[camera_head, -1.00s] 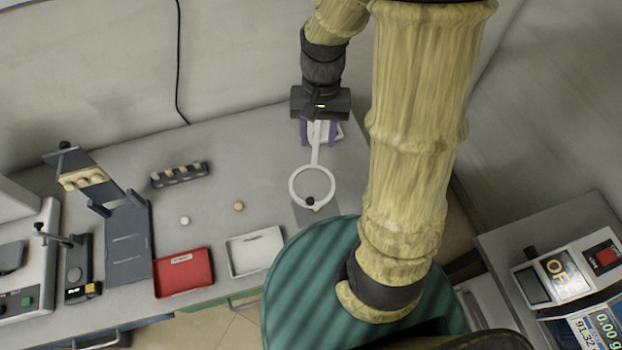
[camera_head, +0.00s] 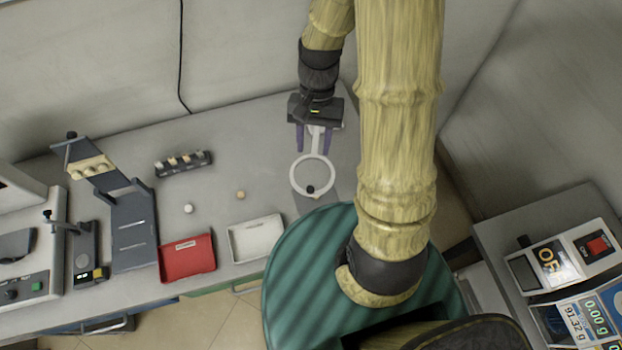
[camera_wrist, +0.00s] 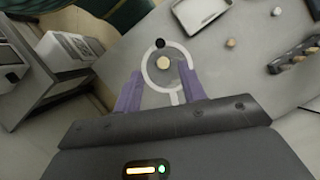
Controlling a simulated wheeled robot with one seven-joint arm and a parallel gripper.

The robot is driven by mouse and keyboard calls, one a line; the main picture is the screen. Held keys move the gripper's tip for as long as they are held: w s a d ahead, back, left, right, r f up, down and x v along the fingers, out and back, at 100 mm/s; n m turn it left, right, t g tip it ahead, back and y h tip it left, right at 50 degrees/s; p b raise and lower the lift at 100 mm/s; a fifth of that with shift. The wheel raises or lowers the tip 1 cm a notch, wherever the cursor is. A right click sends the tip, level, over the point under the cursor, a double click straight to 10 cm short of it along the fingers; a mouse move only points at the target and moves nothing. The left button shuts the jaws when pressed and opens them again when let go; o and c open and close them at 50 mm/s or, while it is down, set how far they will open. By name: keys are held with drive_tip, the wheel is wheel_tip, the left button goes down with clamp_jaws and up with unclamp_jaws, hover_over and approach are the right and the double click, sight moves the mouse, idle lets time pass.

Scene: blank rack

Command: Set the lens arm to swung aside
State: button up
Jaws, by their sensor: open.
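The lens arm (camera_head: 298,180) is a white ring on a short white stem, with a black knob (camera_head: 310,189) on the ring's near edge. It lies over a darker grey patch at the bench's right end. In the wrist view the lens arm's ring (camera_wrist: 148,75) shows just beyond the fingers, with a pale round disc (camera_wrist: 163,63) seen through it. My gripper (camera_head: 314,148) is open, its two purple fingers on either side of the stem. In the wrist view my gripper (camera_wrist: 160,92) holds nothing. Whether a finger touches the stem cannot be told.
A white tray (camera_head: 234,250) and a red tray (camera_head: 170,274) lie at the bench's front edge. Two small round pieces and a dark rack (camera_head: 183,168) are left of the ring. A dark sloped stand (camera_head: 135,248) is farther left. Scales (camera_head: 577,310) stand at right.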

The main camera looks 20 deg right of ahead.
sight(310, 188)
drive_tip(key=p+x, duration=0.1)
drive_tip(key=x, duration=1.1)
drive_tip(key=shift+w, duration=0.15)
drive_tip(key=shift+c, duration=0.2)
clamp_jaws()
